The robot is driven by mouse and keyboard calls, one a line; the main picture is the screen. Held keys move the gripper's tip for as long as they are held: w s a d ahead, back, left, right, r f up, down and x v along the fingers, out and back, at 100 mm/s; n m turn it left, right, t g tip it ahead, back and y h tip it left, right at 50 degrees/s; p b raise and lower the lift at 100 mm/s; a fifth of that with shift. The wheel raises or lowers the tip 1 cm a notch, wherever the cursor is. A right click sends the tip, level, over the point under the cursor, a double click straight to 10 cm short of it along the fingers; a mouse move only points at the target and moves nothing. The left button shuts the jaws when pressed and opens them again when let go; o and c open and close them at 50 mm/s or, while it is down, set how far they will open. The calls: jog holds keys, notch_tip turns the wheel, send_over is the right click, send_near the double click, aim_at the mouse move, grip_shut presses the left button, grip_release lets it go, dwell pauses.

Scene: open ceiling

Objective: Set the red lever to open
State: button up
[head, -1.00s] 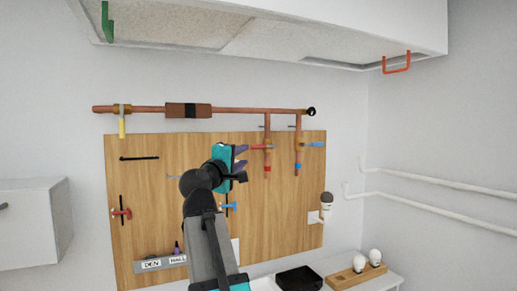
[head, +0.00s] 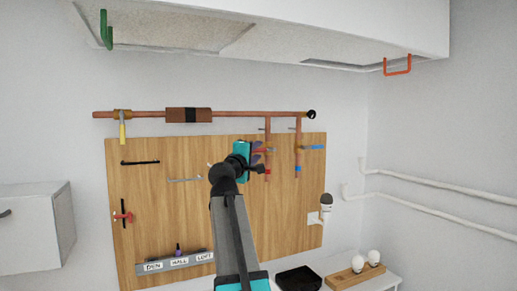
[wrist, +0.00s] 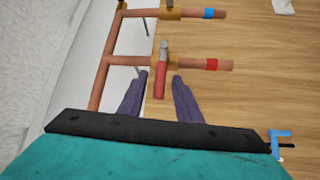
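The red lever (wrist: 160,82) sits on a brass valve on a copper branch pipe that ends in a red band (wrist: 212,64). Its handle lies crosswise to that pipe and points toward my gripper (wrist: 160,76). My gripper is open, with one purple finger on each side of the handle's end; a gap shows on both sides, and I cannot tell whether the depth matches. In the head view my gripper (head: 257,153) is at the left of the red-banded branch (head: 268,160) and covers most of the lever.
A parallel branch with a blue band (head: 298,169) and blue lever (head: 313,147) is just to the right. The main copper pipe (head: 250,111) runs above the wooden board (head: 150,220). A yellow lever (head: 122,133) hangs at left. A labelled grey rail (head: 173,262) is low on the board.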

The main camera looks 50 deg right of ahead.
jog(key=shift+x, duration=0.85)
grip_shut()
